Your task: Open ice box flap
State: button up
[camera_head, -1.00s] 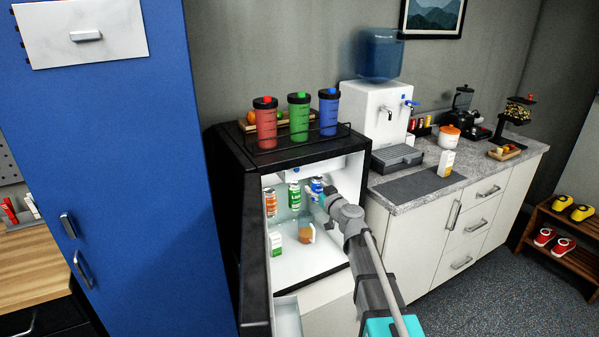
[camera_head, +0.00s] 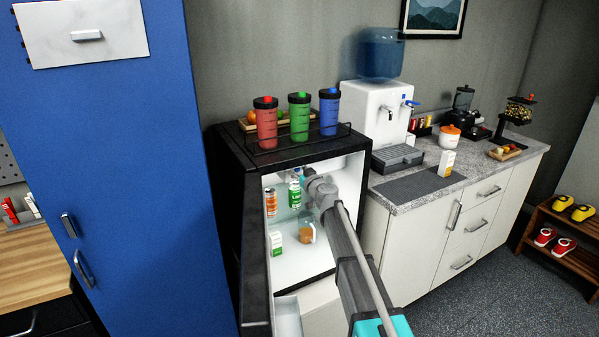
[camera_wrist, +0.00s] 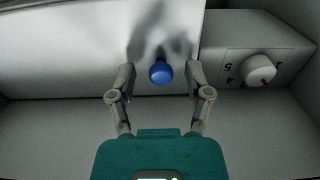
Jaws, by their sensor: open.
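The ice box flap (camera_wrist: 80,50) is a pale panel filling the upper left of the wrist view, with a round blue knob (camera_wrist: 160,72) near its lower right. The flap looks closed. My gripper (camera_wrist: 160,80) is open, with one finger on each side of the knob and visible gaps between. Whether the fingertips are level with the knob in depth I cannot tell. In the head view, my gripper (camera_head: 306,178) is inside the upper part of the open black fridge (camera_head: 225,165), and my wrist largely hides the flap area.
In the wrist view a numbered dial (camera_wrist: 261,69) sits right of the flap. Cans (camera_head: 271,202), a small carton (camera_head: 276,237) and a jug (camera_head: 307,233) stand below in the fridge. The fridge door (camera_head: 255,270) stands open at left. Bottles (camera_head: 299,118) stand on top.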

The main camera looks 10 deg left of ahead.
jog(key=shift+w+a, duration=0.15)
jog(key=shift+c, duration=0.2)
grip_shut()
